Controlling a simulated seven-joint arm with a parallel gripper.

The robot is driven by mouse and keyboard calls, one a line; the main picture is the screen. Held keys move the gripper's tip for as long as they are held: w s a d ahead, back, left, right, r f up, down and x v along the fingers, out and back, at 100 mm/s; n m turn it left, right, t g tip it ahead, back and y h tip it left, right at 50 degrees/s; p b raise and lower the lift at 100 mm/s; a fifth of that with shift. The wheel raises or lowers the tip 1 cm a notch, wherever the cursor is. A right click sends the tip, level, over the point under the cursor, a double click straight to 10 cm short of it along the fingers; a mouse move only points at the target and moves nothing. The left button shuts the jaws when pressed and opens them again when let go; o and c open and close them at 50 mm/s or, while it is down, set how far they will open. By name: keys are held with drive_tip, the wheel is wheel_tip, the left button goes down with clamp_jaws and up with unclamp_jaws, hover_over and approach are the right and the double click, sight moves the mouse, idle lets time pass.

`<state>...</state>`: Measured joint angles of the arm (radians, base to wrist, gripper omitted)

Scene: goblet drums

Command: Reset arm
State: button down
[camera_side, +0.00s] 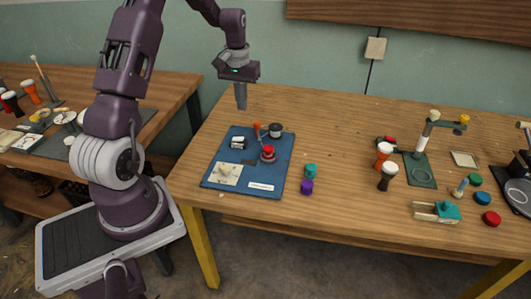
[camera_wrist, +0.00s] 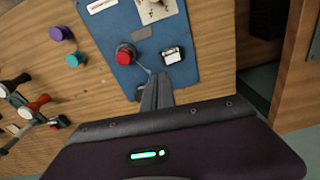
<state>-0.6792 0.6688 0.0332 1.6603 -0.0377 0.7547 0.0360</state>
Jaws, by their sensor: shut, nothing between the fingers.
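My gripper (camera_side: 241,104) hangs with its fingers pointing down, above the table behind the blue board (camera_side: 279,170) in the side view. Its fingers are shut with nothing between them. In the wrist view the closed fingers (camera_wrist: 158,82) appear over the board's edge, near a red knob (camera_wrist: 125,56) and a small white-and-black box (camera_wrist: 173,54). The fingers look clear of everything in the side view. No held object shows in either view.
Teal (camera_side: 310,170) and purple (camera_side: 306,187) pieces sit right of the board. Red-and-white (camera_side: 383,154) and dark (camera_side: 388,176) goblet drums stand farther right, near a lamp-like stand (camera_side: 424,133).

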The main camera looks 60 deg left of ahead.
drive_tip(key=s+d+r+m+t, duration=0.1)
drive_tip(key=s+d+r+m, duration=0.15)
drive_tip(key=d+r, duration=0.65)
drive_tip(key=s+d+r+m+t, duration=0.2)
drive_tip(key=s+d+r, duration=0.2)
drive_tip(key=d+r, duration=0.45)
drive_tip(key=s+d+m+t, duration=0.2)
drive_tip(key=s+d+m, duration=0.1)
drive_tip(key=s+d, duration=0.9)
drive_tip(key=s, duration=0.3)
drive_tip(key=shift+s, duration=0.35)
drive_tip(key=shift+m, duration=0.25)
